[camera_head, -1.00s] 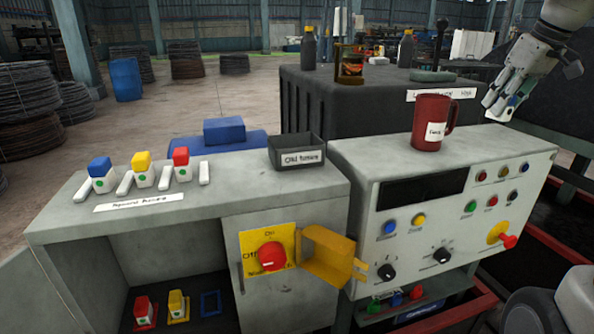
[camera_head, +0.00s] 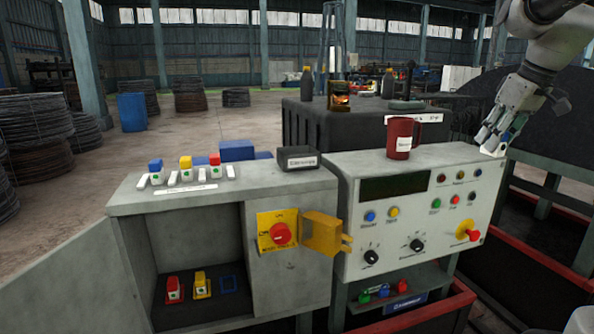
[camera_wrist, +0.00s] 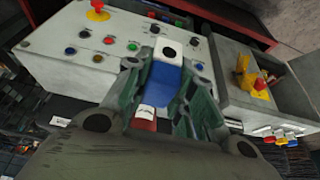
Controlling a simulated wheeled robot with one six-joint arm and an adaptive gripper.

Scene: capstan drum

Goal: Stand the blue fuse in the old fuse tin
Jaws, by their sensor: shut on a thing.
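My gripper (camera_head: 492,143) hangs at the right, by the console's far right corner. In the wrist view its green-padded fingers (camera_wrist: 166,84) are shut on the blue fuse (camera_wrist: 161,86), with blue cap and white body showing between them. The old fuse tin (camera_head: 297,164), a dark open box with a white label, sits at the back right of the left cabinet's top, well to the left of my gripper. Its inside is barely visible. Another blue-capped fuse (camera_head: 155,166) stands in the spare row on that top.
A red mug (camera_head: 401,139) stands on the console (camera_head: 345,170) between my gripper and the tin. Yellow (camera_head: 185,163) and red (camera_head: 215,160) spare fuses stand left of the tin. An open yellow cover (camera_head: 322,233) juts from the cabinet front.

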